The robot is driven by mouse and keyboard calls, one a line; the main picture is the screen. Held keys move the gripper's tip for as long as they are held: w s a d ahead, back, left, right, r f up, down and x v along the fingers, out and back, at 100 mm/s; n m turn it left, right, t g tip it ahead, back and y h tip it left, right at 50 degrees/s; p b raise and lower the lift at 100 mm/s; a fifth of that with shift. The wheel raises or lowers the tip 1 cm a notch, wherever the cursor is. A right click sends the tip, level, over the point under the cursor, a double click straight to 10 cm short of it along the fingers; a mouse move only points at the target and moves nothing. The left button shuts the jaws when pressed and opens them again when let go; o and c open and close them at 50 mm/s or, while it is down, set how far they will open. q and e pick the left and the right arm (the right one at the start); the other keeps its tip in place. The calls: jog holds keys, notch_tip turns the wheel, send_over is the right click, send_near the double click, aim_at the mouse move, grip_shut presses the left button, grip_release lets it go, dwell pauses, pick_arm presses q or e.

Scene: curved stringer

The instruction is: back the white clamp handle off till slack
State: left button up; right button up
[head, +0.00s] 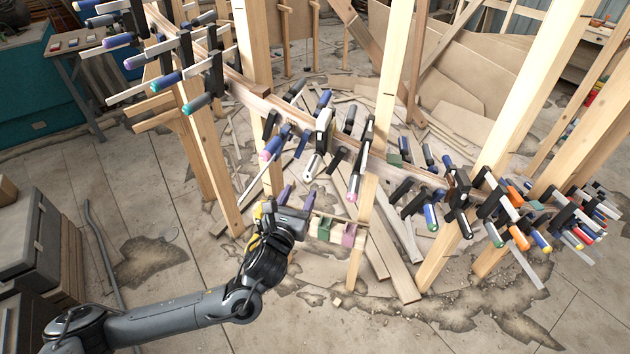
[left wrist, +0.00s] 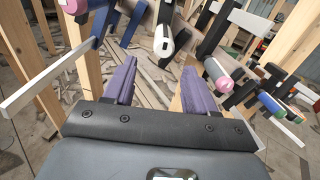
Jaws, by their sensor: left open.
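The white clamp handle (head: 314,165) hangs from a black clamp (head: 323,122) on the curved wooden stringer, near the middle of the head view. In the left wrist view the white handle (left wrist: 163,42) shows at the top centre, beyond the fingertips. My left gripper (head: 296,199) is open, with purple fingers, and sits below the handle in the head view. In the left wrist view the gap between its fingers (left wrist: 159,68) lines up roughly with the handle. The fingers look empty and apart from it. My right gripper is not in view.
Neighbouring clamps stand close: a pink-ended blue handle (head: 272,143) on the left and another pink-ended one (head: 354,185) on the right. A wooden post (head: 379,130) rises to the right. A small rail with green and purple pieces (head: 335,231) lies beside the gripper.

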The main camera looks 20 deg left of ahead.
aim_at(313, 167)
pick_arm(q)
jog(key=shift+w+r, duration=0.25)
jog(key=shift+w, duration=0.1)
jog(key=shift+w+d+r, duration=0.1)
jog(key=shift+w, duration=0.2)
jog(key=w, duration=0.9)
jog(key=shift+w+b, duration=0.35)
jog(key=shift+b, duration=0.05)
grip_shut()
